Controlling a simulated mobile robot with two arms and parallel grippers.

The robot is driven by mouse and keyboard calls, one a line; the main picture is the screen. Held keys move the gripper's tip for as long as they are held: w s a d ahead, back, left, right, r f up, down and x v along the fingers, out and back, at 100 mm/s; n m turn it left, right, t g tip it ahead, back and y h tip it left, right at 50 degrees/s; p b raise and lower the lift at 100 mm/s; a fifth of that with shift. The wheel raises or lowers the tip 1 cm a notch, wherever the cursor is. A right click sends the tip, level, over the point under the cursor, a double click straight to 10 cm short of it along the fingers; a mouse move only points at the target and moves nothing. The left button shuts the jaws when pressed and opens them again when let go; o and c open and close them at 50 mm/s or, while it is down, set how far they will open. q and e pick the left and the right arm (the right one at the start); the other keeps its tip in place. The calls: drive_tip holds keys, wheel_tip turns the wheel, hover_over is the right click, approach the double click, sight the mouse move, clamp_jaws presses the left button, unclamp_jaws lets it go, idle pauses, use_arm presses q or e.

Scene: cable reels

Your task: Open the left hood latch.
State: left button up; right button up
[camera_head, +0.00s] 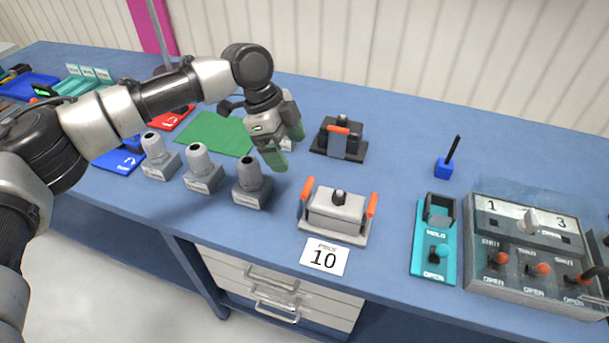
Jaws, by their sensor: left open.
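A grey connector hood (336,205) with a dark knob on top sits on a base plate near the front edge of the table. Its left latch is an orange lever (307,189), standing roughly upright at the hood's left side. A matching right latch (371,204) stands at the right side. My left gripper (285,147) is open and empty, above the table behind and slightly left of the left latch, apart from it. The latch is in full view. My right gripper is out of view.
Several grey connectors (203,178) stand left of the hood. A dark hood with an orange lever (339,139) stands behind it. A "10" label (325,258) lies in front. A teal holder (433,243) and a switch panel (529,250) stand right. A green mat (213,133) lies behind the connectors.

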sight(306, 185)
use_arm(q)
drive_tip(key=p+x, duration=0.1)
drive_tip(key=x, duration=0.8)
drive_tip(key=shift+p, duration=0.3)
drive_tip(key=shift+c, duration=0.5)
drive_tip(key=shift+a, duration=0.1)
drive_tip(key=c, duration=1.2)
